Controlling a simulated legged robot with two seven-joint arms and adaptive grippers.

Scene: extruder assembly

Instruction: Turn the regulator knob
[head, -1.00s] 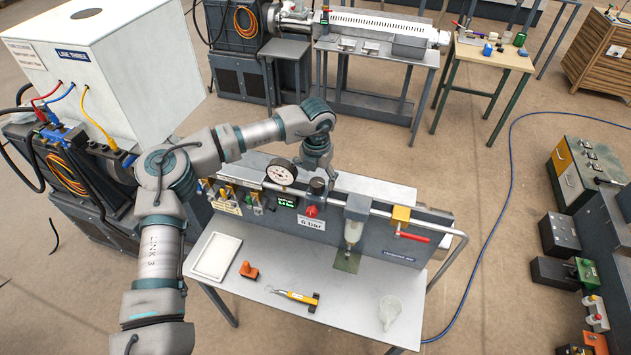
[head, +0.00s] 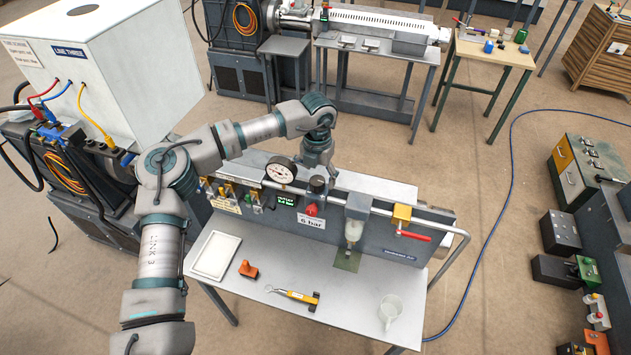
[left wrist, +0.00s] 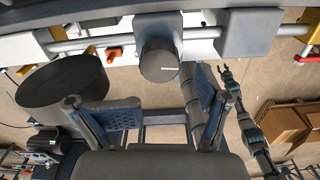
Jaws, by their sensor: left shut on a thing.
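The regulator knob (head: 317,185) is a short dark cylinder on top of the grey air panel (head: 425,222). It also shows in the left wrist view (left wrist: 158,60), with a white mark on its face. The round pressure gauge (head: 281,171) stands left of the knob. My right gripper is outside the head view; an arm, probably my right one, shows small in the left wrist view.
A green outlet display (head: 286,200), a red part (head: 311,210) and a clear-bowled filter (head: 353,229) sit close around the knob. A red-handled valve (head: 412,236) is farther right. The front table (head: 345,285) holds a tray, an orange part, a yellow-handled tool and a cup.

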